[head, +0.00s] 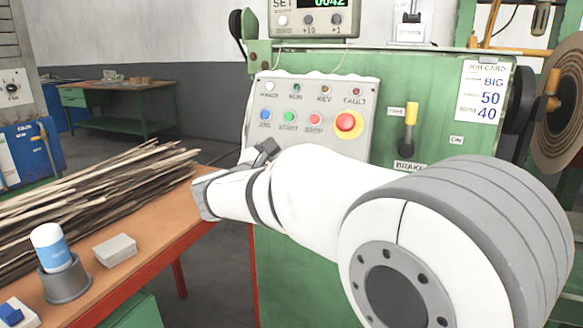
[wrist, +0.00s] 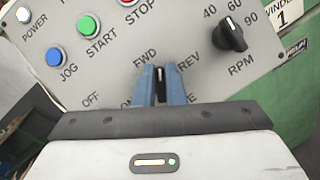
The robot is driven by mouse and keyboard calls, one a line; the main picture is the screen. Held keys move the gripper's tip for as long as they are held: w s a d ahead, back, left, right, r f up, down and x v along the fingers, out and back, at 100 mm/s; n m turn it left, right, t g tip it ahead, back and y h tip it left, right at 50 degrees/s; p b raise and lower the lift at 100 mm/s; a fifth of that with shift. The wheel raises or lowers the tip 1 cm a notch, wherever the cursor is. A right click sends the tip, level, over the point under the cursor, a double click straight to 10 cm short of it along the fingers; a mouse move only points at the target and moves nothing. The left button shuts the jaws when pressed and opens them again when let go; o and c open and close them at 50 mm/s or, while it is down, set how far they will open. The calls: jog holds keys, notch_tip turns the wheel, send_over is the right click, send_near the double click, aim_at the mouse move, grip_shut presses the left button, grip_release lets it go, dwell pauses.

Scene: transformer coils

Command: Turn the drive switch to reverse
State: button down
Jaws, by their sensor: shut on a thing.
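In the wrist view my gripper (wrist: 161,82) is shut on the drive switch (wrist: 160,74), a small dark knob with a pale line, on the light grey panel (wrist: 120,73). The two blue fingers stand on either side of the knob and hide most of it. FWD is printed to its upper left and REV to its right. The pale line points up the picture, between the two labels; its exact setting is hard to tell. In the head view my arm hides the switch and the fingers.
The panel also holds a black RPM knob (wrist: 231,37), a green START button (wrist: 89,26) and a blue JOG button (wrist: 53,58). In the head view a red emergency button (head: 346,122) and a yellow-handled brake lever (head: 410,114) are near my arm. A workbench (head: 150,222) stands left.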

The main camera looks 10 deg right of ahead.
jog(key=m+g, duration=0.1)
jog(key=m, duration=0.3)
jog(key=m+g, duration=0.2)
jog(key=m, duration=0.2)
jog(key=f+m+g+b, duration=0.1)
jog(key=m, duration=0.4)
jog(key=shift+s+d+g+y, duration=0.1)
jog(key=shift+s+g+y, duration=0.2)
jog(key=shift+g, duration=0.1)
jog(key=c, duration=1.5)
grip_release()
jog(key=shift+r, duration=0.2)
jog(key=p+v, duration=0.2)
jog(key=v, duration=0.6)
jog(key=shift+d, duration=0.1)
